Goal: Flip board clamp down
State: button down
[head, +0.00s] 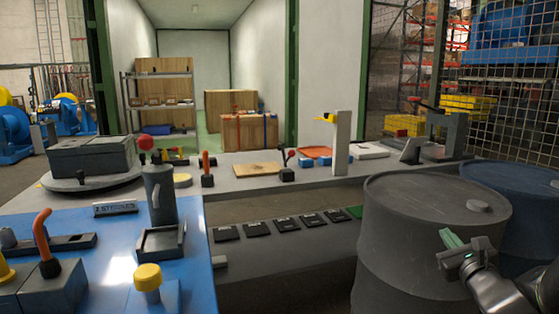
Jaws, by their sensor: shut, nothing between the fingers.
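A flat tan wooden board (257,169) lies on the grey bench at the middle. Left of it stands a small dark clamp with an upright orange handle (206,160). Right of it a small dark base carries a tilted lever with a red tip (287,172). I cannot tell for sure which of these is the board clamp. My gripper (449,238), with green fingers, is at the lower right in front of the dark drum, far from the board. It is shut and empty.
A dark grey drum (405,230) and a blue drum (535,200) stand at right. The grey bench (225,186) holds a white post (340,145). A lower shelf has several black plates (257,229). A blue table (105,265) with fixtures is at left.

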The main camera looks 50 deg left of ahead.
aim_at(292, 153)
jog(key=i+j+u, duration=0.2)
jog(key=i+u, duration=0.2)
jog(key=i+j+u, duration=0.1)
jog(key=i+u, duration=0.2)
jog(key=u, duration=0.15)
jog(key=i+u, duration=0.4)
jog(key=i+j, duration=0.15)
jog(key=i, duration=0.15)
jog(key=i+j, duration=0.1)
jog(key=i, duration=0.15)
